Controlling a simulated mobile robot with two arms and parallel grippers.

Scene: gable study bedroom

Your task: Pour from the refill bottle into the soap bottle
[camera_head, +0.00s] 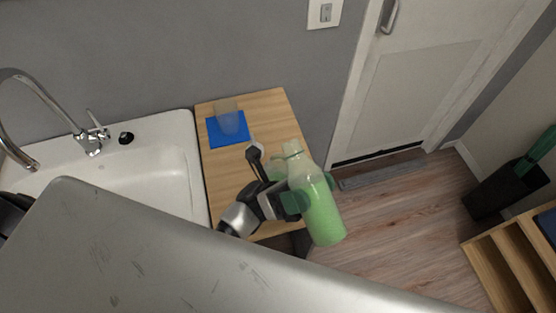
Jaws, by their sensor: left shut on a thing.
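The bottle of light green liquid (322,212), which I take to be the refill bottle, is in my left gripper (290,186). The gripper is shut around its upper body. The neck points up and slightly left in the picture, and the bottle hangs past the right edge of the wooden counter (225,186). A clear, see-through container (228,116), likely the soap bottle, stands on a blue mat (216,139) at the back of the counter. It looks empty, apart from the gripper and the green bottle. My right gripper is not in view.
A white sink (150,170) with a chrome tap (88,143) adjoins the counter on the left. A white door (415,90) is behind at right. A black bin (503,190) and wooden shelf (500,262) stand far right.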

